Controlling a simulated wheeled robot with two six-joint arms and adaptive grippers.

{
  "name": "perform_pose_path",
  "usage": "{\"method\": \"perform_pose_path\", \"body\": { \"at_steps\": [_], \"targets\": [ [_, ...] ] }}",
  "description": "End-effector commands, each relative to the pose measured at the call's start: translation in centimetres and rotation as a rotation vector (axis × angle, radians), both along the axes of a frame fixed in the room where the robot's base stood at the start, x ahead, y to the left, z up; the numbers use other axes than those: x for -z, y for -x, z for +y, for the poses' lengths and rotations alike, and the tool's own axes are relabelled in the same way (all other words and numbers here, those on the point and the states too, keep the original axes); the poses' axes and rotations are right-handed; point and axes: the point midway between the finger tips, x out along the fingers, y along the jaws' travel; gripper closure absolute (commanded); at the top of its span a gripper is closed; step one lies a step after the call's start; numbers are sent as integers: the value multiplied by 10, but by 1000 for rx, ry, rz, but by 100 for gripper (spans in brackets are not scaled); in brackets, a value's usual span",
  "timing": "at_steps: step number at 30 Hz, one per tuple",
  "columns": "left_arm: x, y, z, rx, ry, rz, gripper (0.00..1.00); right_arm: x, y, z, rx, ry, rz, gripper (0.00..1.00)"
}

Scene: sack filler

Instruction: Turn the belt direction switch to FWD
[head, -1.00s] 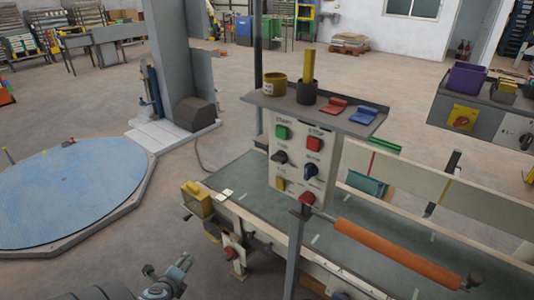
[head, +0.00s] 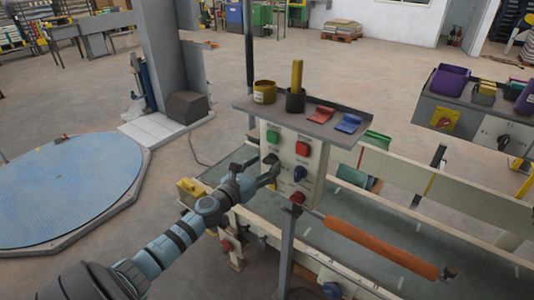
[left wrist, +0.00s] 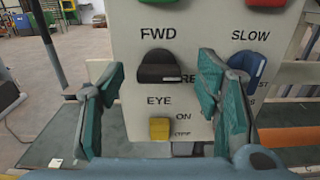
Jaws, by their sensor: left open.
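The belt direction switch is a black knob (left wrist: 161,72) on the cream control panel (left wrist: 200,20). FWD is printed above it, and a partly hidden label starting "RE" is at its lower right. My left gripper (head: 262,172) is open in front of the panel. In the left wrist view its teal fingers stand on either side of the knob, apart from it. In the head view, the gripper partly covers the panel's left side.
Nearby are a blue SLOW knob (left wrist: 247,64), a yellow EYE switch (left wrist: 159,128), a red stop button (head: 302,148) and a green button (head: 273,137). A shelf (head: 290,108) with cups overhangs the panel. An orange roller (head: 380,247) lies to the right.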

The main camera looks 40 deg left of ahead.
Motion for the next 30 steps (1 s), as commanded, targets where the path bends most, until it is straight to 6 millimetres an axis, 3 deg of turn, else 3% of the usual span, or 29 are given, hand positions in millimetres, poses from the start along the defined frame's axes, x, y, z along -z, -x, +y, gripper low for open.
{"method": "perform_pose_path", "body": {
  "at_steps": [5, 13, 22, 30],
  "targets": [
    [2, -17, 0, 1, 0, 1, 42, -4, 0, 0, 0, 0, 0, 60],
    [5, -18, 0, 1, -2, 3, 43, -2, 0, 0, 0, 0, 1, 60],
    [5, -18, 0, 1, -2, 3, 90, -2, 1, 0, 0, 0, 1, 60],
    [5, -18, 0, 0, 20, 3, 90, -3, 1, 0, 0, 0, 2, 60]
  ]
}}
